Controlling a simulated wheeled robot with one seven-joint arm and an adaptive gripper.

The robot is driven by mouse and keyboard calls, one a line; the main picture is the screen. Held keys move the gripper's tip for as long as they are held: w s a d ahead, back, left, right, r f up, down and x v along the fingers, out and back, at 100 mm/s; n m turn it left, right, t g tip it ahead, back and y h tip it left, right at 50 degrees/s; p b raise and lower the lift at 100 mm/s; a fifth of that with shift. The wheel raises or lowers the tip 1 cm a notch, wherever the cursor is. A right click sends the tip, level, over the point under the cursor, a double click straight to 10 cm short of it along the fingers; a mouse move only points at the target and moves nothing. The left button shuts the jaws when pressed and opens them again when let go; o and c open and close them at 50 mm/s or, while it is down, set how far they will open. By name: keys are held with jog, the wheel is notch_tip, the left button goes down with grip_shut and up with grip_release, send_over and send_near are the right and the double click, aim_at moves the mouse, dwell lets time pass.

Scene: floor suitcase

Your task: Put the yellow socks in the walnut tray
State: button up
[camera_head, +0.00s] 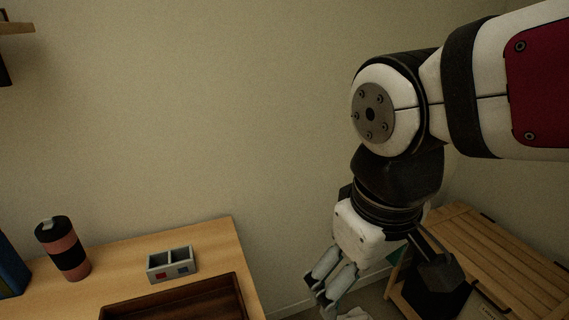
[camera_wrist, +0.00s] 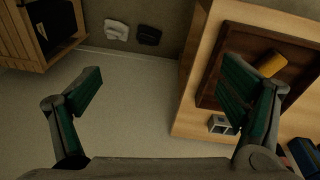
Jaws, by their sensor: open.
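The walnut tray (camera_head: 172,300) sits on the light wooden table; only its far part shows in the head view. It shows more fully at the right of the wrist view (camera_wrist: 247,43). A yellow bundle (camera_wrist: 271,64), seemingly the yellow socks, lies inside the tray, partly near the right finger's outline; it is not visible in the head view. My gripper (camera_head: 321,297) hangs to the right of the table, pointing down. The right finger covers part of the tray.
A grey two-compartment box (camera_head: 172,263) and a pink-and-black tumbler (camera_head: 65,250) stand behind the tray, with a blue item (camera_head: 12,268) at left. A slatted wooden bench (camera_head: 500,250) stands right. White (camera_wrist: 116,30) and black (camera_wrist: 149,35) bundles lie on the floor.

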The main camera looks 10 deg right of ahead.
jog(key=s+d+m, duration=0.4)
jog(key=s+d, duration=0.1)
jog(key=s, duration=0.1)
jog(key=shift+s+d+t+y, duration=0.15)
jog(key=shift+s+t+y, duration=0.15)
jog(key=shift+s, duration=0.1)
notch_tip(320, 180, up, 10)
jog(key=t+p, duration=0.2)
jog(key=p, duration=0.6)
jog(key=shift+d, duration=0.15)
